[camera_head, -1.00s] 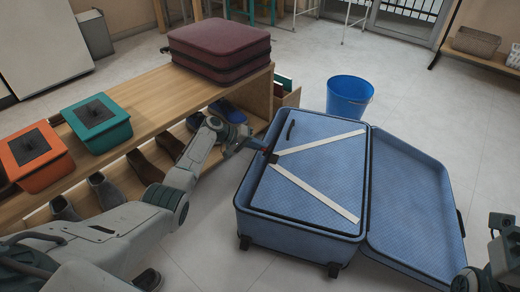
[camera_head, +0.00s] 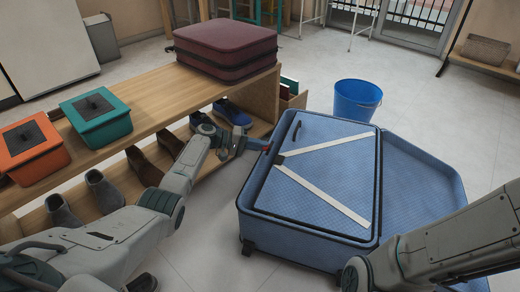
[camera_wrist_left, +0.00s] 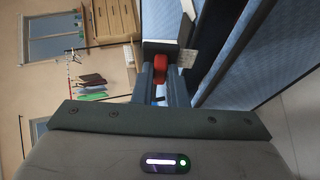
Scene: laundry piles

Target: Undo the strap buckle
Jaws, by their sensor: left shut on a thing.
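The open blue suitcase (camera_head: 252,222) stands on the floor. Two pale straps (camera_head: 322,194) form a V over its left half, meeting at a small dark piece (camera_head: 281,158) near the left edge. My left gripper (camera_head: 258,146) is just outside that edge, shut on a small red piece (camera_head: 266,147), probably part of the buckle. The red piece (camera_wrist_left: 160,68) also shows between the fingers in the left wrist view, with a pale strip (camera_wrist_left: 188,62) beside it. Whether it still joins the strap cannot be told. My right arm enters from the right; its gripper is out of view.
A wooden bench (camera_head: 150,105) at left carries a maroon suitcase (camera_head: 226,50), a green box (camera_head: 97,117) and an orange box (camera_head: 32,148), with shoes below. A blue bucket (camera_head: 357,100) stands behind the suitcase. The suitcase's other half (camera_head: 425,185) lies open at right.

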